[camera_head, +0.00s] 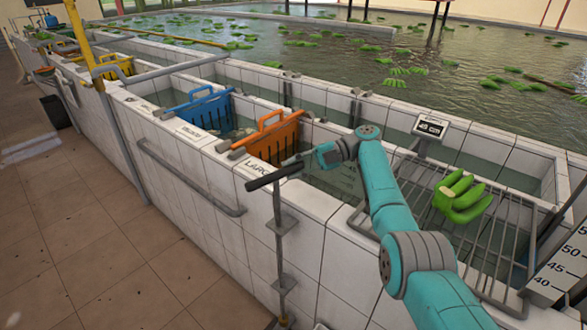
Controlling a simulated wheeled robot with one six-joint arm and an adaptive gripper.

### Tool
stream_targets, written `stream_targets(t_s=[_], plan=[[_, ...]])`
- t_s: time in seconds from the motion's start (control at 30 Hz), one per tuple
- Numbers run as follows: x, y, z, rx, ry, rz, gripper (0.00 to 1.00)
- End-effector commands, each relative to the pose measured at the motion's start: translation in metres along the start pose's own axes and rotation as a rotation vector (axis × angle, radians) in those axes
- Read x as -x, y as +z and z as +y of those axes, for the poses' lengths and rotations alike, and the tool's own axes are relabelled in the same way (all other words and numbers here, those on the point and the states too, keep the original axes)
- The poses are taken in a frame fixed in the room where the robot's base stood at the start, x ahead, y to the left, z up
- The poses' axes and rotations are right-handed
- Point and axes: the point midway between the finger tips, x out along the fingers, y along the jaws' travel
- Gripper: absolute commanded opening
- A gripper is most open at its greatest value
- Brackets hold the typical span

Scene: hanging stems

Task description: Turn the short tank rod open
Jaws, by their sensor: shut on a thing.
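A vertical grey rod (277,235) stands against the front tank wall, held by brackets, with a dark crossbar handle (265,180) at its top. The handle lies slanted, its right end higher in the picture. My gripper (291,164) is shut on the handle near its right end, and the fingers partly hide that end. A white label reading roughly "LARG" (256,167) is on the rim just behind the handle. Another label (188,133) farther left is too small to read surely.
An orange slatted basket (272,138) and a blue one (204,108) sit in the tank behind the rim. Green bananas (461,198) lie on a metal rack (412,185) at right. A rail (185,180) runs along the front wall.

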Motion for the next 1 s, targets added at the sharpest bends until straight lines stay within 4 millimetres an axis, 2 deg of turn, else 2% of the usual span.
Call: stream_targets(t_s=[0.03,0.1,0.4,0.53,0.67,0.8,0.87,0.9,1.0], plan=[[-0.001,0.001,-0.001,-0.003,-0.001,0.0,0.34],[-0.001,0.001,-0.001,-0.002,-0.001,0.0,0.52],[0.0,0.0,0.0,-0.001,0.0,0.0,0.52],[0.001,-0.004,0.006,0.0,0.0,-0.001,0.52],[0.005,-0.013,0.022,0.002,0.0,-0.001,0.52],[0.012,-0.029,0.047,0.008,0.001,-0.001,0.52],[0.015,-0.035,0.058,0.011,0.002,-0.003,0.56],[0.017,-0.038,0.064,0.011,0.003,-0.003,0.52],[0.019,-0.044,0.073,0.006,0.001,-0.002,0.52]])
